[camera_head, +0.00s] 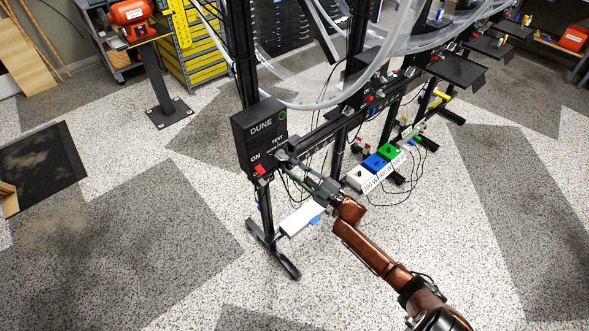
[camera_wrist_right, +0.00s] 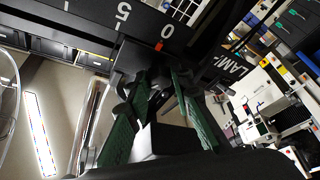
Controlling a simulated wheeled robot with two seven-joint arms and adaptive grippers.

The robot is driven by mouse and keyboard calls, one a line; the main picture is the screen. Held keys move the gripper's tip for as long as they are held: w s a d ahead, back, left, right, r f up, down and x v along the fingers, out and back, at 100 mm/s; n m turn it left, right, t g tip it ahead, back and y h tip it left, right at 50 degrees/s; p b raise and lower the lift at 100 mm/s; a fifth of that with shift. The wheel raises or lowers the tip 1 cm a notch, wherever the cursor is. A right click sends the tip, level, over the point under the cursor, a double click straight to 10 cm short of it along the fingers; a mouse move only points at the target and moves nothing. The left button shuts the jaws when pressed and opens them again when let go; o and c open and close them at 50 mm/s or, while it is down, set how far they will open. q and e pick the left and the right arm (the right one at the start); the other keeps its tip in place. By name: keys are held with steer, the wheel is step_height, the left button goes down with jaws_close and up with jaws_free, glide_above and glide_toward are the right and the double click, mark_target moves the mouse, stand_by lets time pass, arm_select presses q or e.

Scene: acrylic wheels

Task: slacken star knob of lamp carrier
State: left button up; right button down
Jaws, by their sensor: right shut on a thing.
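My right gripper (camera_head: 296,165) reaches in from the lower right to the front end of a black rail, beside the black box marked DUNE (camera_head: 258,135). In the right wrist view its two green-padded fingers (camera_wrist_right: 158,88) are shut on a dark knob-like part, the star knob (camera_wrist_right: 150,78), just under the scale. The knob is dark and partly hidden by the fingers, so its lobes are hard to make out. The lamp carrier (camera_wrist_right: 228,68), with part of a word starting LAM, is close on the right. My left gripper is not in view.
A black scale bar (camera_wrist_right: 90,18) with white numbers and a red pointer crosses above the fingers. Black stands and large clear wheels (camera_head: 330,90) rise behind. White, blue and green boxes (camera_head: 375,163) and cables lie on the right. The speckled floor on the left is mostly clear.

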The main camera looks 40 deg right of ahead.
steer(key=shift+r+n+g+y, duration=0.1)
steer(key=shift+n+g+y, duration=0.35)
steer(key=shift+n, duration=1.05)
steer(key=shift+n+g+p, duration=0.5)
steer(key=shift+n+g, duration=0.05)
steer(key=shift+n, duration=0.65)
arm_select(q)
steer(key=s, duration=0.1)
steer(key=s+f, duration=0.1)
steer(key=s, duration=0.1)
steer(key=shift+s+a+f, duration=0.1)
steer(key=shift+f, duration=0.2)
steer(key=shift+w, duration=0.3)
arm_select(e)
steer(key=c, duration=1.7)
jaws_free()
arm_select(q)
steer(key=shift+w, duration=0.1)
